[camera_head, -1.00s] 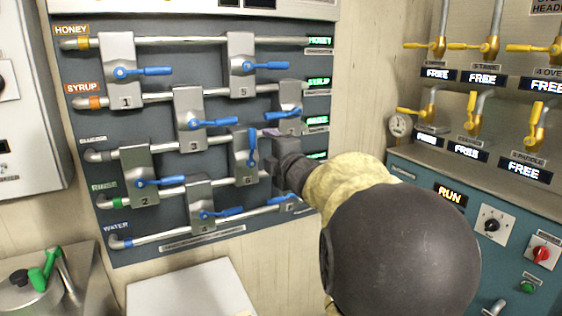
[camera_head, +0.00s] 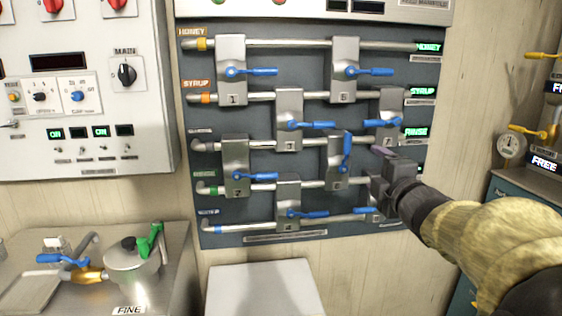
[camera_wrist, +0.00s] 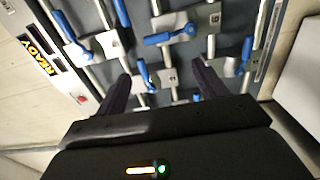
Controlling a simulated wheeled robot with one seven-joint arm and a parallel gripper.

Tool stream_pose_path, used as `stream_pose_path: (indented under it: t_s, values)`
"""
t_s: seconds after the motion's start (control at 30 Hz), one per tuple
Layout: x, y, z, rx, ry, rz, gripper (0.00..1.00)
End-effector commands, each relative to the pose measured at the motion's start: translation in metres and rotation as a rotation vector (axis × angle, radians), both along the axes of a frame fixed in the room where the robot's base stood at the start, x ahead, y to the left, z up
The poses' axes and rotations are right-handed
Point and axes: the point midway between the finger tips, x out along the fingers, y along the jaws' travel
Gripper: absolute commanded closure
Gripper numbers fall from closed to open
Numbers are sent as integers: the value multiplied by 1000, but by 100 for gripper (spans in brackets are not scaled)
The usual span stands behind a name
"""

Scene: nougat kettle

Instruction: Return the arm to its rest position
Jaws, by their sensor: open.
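My gripper (camera_head: 384,168) is in front of the right part of the blue-grey valve panel (camera_head: 262,75). It hides part of the lower right valves. In the wrist view, its two dark fingers (camera_wrist: 160,78) are spread apart with nothing held between them. Blue-handled valves show beyond the fingers. My arm reaches in from the lower right of the head view. Whether the fingers touch the panel is unclear.
A control cabinet (camera_head: 85,145) is at the left, above a steel counter with a lidded pot (camera_head: 132,262). A pale box top (camera_head: 262,290) lies below the panel. A gauge (camera_head: 511,146) and yellow-handled taps are at the right.

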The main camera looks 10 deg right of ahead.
Motion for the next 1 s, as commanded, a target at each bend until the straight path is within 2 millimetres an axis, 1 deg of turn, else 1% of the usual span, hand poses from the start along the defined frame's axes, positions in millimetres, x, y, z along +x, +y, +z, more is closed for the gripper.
stream_pose_path:
  t_s: [0.07,0.17,0.2,0.27,0.3,0.37,0.4,0.47,0.5,0.6,0.67,0.7,0.9,0.97,1.0]
  values:
    - [2,2,-16,69,38,-23,29]
    - [3,9,-52,238,130,-85,29]
    - [2,13,-72,327,182,-122,29]
    - [-3,22,-106,468,271,-187,29]
    - [-8,30,-130,562,333,-235,29]
    - [-20,42,-163,691,424,-312,29]
    - [-29,50,-184,770,484,-364,29]
    - [-46,64,-214,878,572,-448,29]
    - [-58,73,-232,940,628,-504,29]
    - [-88,94,-267,1067,747,-636,29]
    - [-105,104,-283,1126,807,-710,29]
    - [-117,112,-293,1159,845,-758,29]
    - [-172,142,-328,1277,1002,-985,29]
    - [-189,150,-336,1304,1044,-1055,29]
    - [-185,148,-320,1305,1033,-1046,29]
